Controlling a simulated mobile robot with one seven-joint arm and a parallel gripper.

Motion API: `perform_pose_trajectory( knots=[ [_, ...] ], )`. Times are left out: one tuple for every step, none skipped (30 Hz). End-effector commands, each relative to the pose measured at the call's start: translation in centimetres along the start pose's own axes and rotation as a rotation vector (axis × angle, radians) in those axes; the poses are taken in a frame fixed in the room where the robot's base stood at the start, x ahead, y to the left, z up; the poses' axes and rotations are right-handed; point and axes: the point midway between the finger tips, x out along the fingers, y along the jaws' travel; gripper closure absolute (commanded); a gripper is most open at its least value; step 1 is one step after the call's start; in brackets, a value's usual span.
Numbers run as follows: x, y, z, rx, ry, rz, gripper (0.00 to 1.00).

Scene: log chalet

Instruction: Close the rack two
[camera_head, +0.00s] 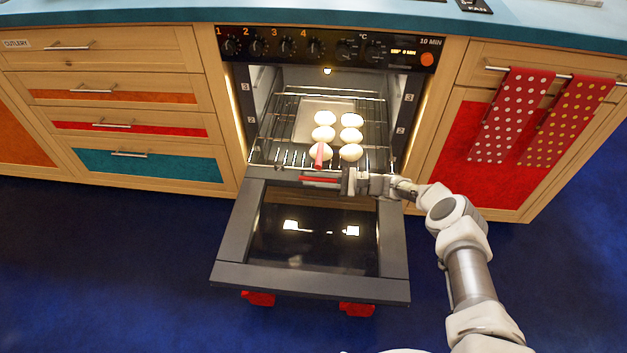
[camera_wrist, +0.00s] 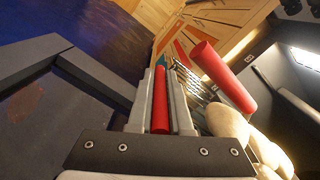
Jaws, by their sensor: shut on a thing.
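The wire rack (camera_head: 376,135) is slid partly forward in the open oven, near the side labels marked 2. It carries a light tray (camera_head: 306,123) with several pale round buns (camera_head: 350,135). A red bar (camera_head: 318,179) lies across the rack's front. My gripper (camera_head: 345,181) is at the rack's front from the right. In the wrist view its two fingers (camera_wrist: 160,95) are closed on either side of a red bar (camera_wrist: 160,112). A second red rod (camera_wrist: 222,75) points up beside the buns, and it also shows in the head view (camera_head: 319,156). Where the bars join the rack is hidden.
The oven door (camera_head: 310,278) hangs open below the rack, with two red items (camera_head: 356,309) under its front edge. Drawers (camera_head: 130,125) are to the left. Spotted red towels (camera_head: 510,115) hang on the right cabinet. The blue floor is clear.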

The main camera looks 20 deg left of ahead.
Motion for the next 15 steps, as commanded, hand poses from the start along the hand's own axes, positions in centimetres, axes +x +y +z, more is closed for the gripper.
perform_pose_trajectory(
  knots=[
    [-0.15,0.06,-0.18,0.000,0.006,0.000,1.00],
    [-0.15,0.06,-0.18,0.000,0.006,0.000,1.00],
    [-0.15,0.06,-0.18,0.000,0.006,0.000,1.00],
    [-0.15,0.06,-0.18,0.000,0.006,0.000,0.79],
    [-0.15,0.06,-0.17,0.000,0.006,0.001,0.74],
    [-0.13,0.05,-0.15,0.000,0.006,0.001,0.66],
    [-0.12,0.05,-0.13,0.000,0.005,0.001,0.61],
    [-0.11,0.04,-0.12,0.000,0.005,0.001,0.56],
    [-0.10,0.04,-0.10,0.000,0.004,0.001,0.53],
    [-0.09,0.03,-0.09,0.000,0.004,0.001,0.53],
    [-0.08,0.03,-0.07,0.000,0.003,0.001,0.53],
    [-0.07,0.03,-0.06,0.000,0.003,0.001,0.53],
    [-0.06,0.02,-0.05,-0.001,0.003,0.001,0.53],
    [-0.06,0.02,-0.04,-0.001,0.002,0.001,0.53],
    [-0.05,0.01,-0.03,-0.001,0.002,0.001,0.53]
  ],
)
